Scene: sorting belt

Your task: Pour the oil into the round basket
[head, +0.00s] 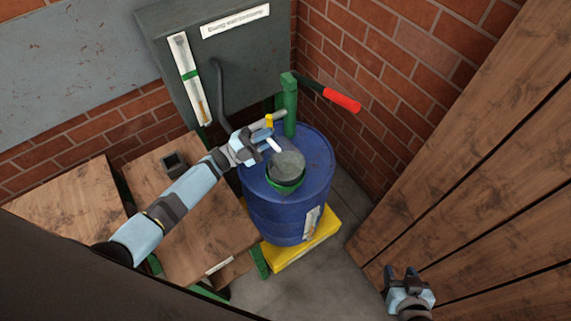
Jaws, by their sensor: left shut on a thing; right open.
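A blue drum (260,213) stands in the corner with a green hand pump (290,107) on it. The pump has a red-gripped lever (342,100) and a grey spout with a small yellow part (269,121) at its end. A round grey piece with a green rim (287,168) sits over the drum top; it may be the round basket. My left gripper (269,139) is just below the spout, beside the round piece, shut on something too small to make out. My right gripper (404,271) is open and empty at the lower right. No oil is visible.
The drum stands on a yellow base (303,239). A grey-green cabinet (222,62) is behind, with brick walls around. Wooden-topped surfaces (212,222) lie left, one carrying a dark small box (174,163). A plank surface (470,190) fills the right. Grey floor shows in between.

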